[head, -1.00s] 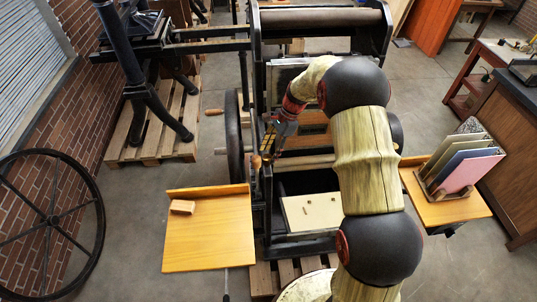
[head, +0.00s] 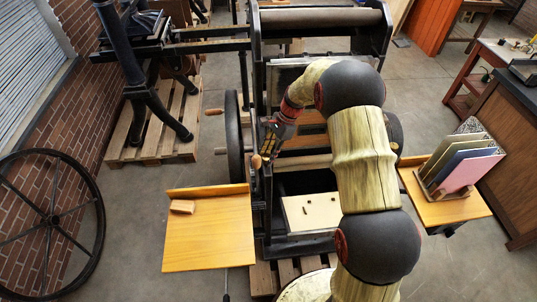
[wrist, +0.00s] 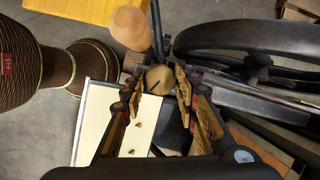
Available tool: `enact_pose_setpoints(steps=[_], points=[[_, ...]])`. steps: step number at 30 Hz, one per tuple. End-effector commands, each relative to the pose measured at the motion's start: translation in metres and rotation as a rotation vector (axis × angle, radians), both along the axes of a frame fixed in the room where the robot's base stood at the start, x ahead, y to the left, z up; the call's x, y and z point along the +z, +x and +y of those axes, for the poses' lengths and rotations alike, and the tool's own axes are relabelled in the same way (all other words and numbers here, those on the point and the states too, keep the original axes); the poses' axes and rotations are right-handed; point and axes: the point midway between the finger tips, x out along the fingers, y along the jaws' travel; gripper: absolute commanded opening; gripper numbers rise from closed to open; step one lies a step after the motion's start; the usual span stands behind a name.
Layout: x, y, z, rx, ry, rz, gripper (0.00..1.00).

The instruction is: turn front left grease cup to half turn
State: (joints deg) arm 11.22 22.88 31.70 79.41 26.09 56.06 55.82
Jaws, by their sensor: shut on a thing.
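The front left grease cup (wrist: 159,79) is a round tan cap with a dark line across its face, in the middle of the wrist view. My gripper (wrist: 160,88) has one finger on each side of it and is shut on it. The line slants down to the right. In the head view my gripper (head: 268,151) points down at the left side frame of the press (head: 258,205); I cannot make out the cup clearly there.
A rounded wooden knob (wrist: 130,28) stands close beyond the cup. The black flywheel (head: 234,138) is just left of my gripper. A cream plate (head: 311,211) lies in the press bed. A wooden side table (head: 209,244) with a small block (head: 182,207) stands front left.

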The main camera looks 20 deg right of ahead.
Motion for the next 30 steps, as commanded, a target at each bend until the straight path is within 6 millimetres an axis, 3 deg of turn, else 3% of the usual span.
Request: enact_pose_setpoints(steps=[8, 17, 30], points=[[0.0002, 0.0003, 0.0000, 0.000, 0.000, -0.001, 0.05], [0.0008, -0.0005, -0.0002, -0.042, -0.001, -0.001, 0.05], [0.0024, -0.0032, 0.0004, -0.365, 0.000, 0.001, 0.05]])
